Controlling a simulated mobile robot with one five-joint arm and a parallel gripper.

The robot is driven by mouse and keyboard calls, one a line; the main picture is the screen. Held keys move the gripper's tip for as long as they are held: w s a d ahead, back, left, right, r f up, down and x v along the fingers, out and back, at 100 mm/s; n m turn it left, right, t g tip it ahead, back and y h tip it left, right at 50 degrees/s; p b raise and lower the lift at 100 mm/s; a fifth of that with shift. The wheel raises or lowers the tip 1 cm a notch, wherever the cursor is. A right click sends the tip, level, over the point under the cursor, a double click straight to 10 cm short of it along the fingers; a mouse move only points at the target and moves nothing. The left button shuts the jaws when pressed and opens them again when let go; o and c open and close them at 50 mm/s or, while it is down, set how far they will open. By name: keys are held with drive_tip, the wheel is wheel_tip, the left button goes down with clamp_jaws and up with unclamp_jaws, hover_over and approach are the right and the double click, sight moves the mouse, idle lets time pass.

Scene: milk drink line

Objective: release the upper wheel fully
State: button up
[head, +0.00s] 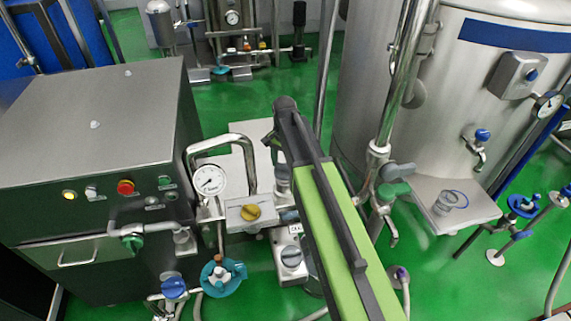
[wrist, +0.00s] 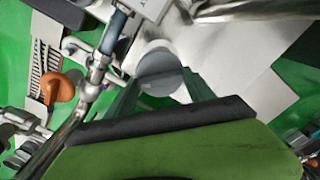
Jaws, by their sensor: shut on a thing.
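A round grey wheel (wrist: 161,72) with a raised bar across its face shows in the wrist view. The two dark green fingers of my gripper (wrist: 162,92) reach to either side of it, and my gripper is shut on it. In the head view my green and black arm hides the gripper's tips. A grey knob (head: 283,174) shows just left of the arm there; I cannot tell if it is the same wheel. A lower grey dial (head: 291,257) sits on a white box below.
A yellow knob (head: 251,212) and a pressure gauge (head: 209,180) stand left of the arm. A steel control cabinet (head: 100,120) fills the left. A large steel tank (head: 440,90) and a small shelf (head: 478,208) with a clear cup (head: 447,202) are at right.

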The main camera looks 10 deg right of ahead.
drive_tip(key=n, duration=0.6)
drive_tip(key=shift+n, duration=0.3)
drive_tip(key=n, duration=0.7)
drive_tip(key=shift+s, duration=0.1)
drive_tip(key=n, duration=0.6)
drive_tip(key=shift+n, duration=0.3)
drive_tip(key=n, duration=0.6)
drive_tip(key=shift+n, duration=0.4)
drive_tip(key=o, duration=1.4)
